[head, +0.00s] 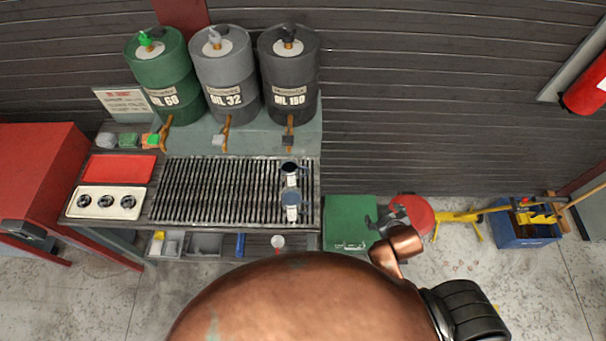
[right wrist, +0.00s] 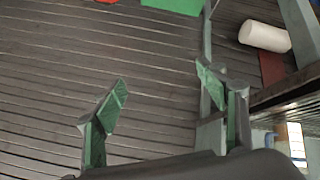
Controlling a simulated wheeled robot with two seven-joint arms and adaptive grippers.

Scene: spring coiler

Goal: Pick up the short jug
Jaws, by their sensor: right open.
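Two small metal jugs stand on the slatted grate at the right end of the bench in the head view. The rear jug (head: 290,179) is pale with a dark open top; the front jug (head: 291,212) has a blue-grey top. From this steep angle I cannot tell which is shorter. My right gripper (head: 386,220) is to the right of both jugs, clear of the bench, over the green box area. In the right wrist view its green-padded fingers (right wrist: 165,86) are wide apart with nothing between them. No jug shows there. My left gripper is not in view.
Three oil drums (head: 227,82) stand behind the grate (head: 218,190), their taps reaching forward. A red tray (head: 118,168) lies at the left. A green box (head: 349,207), red round object (head: 418,212) and blue crate (head: 524,238) are to the right.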

